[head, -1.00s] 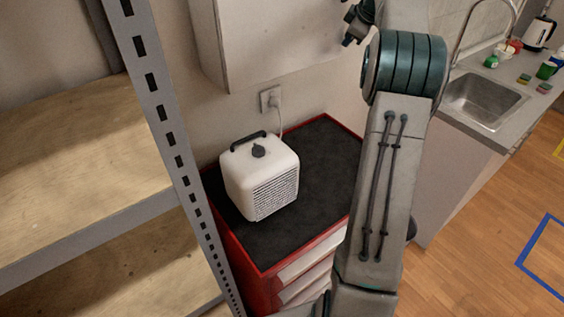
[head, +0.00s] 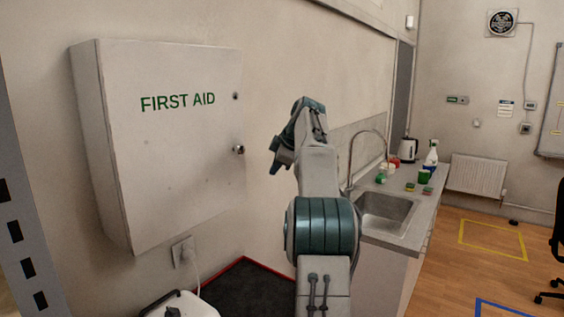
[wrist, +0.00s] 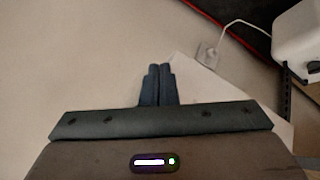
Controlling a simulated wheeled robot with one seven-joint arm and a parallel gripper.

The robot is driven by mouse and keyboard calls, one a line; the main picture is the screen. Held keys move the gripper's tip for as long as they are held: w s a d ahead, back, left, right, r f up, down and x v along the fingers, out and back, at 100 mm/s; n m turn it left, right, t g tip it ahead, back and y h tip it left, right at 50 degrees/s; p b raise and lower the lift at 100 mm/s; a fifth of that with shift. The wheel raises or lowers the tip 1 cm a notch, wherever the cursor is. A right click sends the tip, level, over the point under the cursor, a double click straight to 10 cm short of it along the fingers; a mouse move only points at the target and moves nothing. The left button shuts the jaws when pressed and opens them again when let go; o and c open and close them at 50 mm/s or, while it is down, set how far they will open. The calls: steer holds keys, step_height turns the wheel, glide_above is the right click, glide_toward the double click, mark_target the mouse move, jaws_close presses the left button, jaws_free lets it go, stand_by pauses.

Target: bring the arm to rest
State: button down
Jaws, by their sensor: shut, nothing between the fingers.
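My arm rises in the middle of the head view, bent at its teal joint.
A red cart with a black top (head: 250,290) stands below, bearing a white box-shaped appliance (head: 180,306) plugged into a wall socket (head: 182,251). A counter with a sink (head: 388,212) is on the right. A metal shelf post (head: 25,240) is at the left. Open floor lies at right.

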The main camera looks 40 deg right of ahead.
steer(key=shift+s+d+r, duration=0.45)
steer(key=shift+d+r, duration=0.35)
steer(key=shift+r, duration=0.05)
steer(key=s+a+f+m+g+b, duration=0.1)
steer(key=s+a+f+m, duration=0.15)
steer(key=a, duration=0.55)
steer(key=s+a+f+m+b, duration=0.15)
steer(key=s+a, duration=0.25)
steer(key=a, duration=0.4)
steer(key=s+a+f+m+g, duration=0.1)
steer(key=s+a+f, duration=0.15)
steer(key=a, duration=0.45)
steer(key=s+a+f+m, duration=0.1)
steer(key=s+a+f, duration=0.3)
steer(key=s+f, duration=0.2)
steer(key=s+a+f+m+g+b, duration=0.1)
steer(key=s+a+f, duration=0.3)
steer(key=s, duration=0.6)
steer(key=s+a+f+m+b, duration=0.1)
steer(key=s+a+f+m, duration=0.2)
steer(key=s+f, duration=0.5)
steer(key=shift+a+f+g+h, duration=0.3)
steer(key=shift+a+f, duration=0.3)
steer(key=shift+a, duration=0.15)
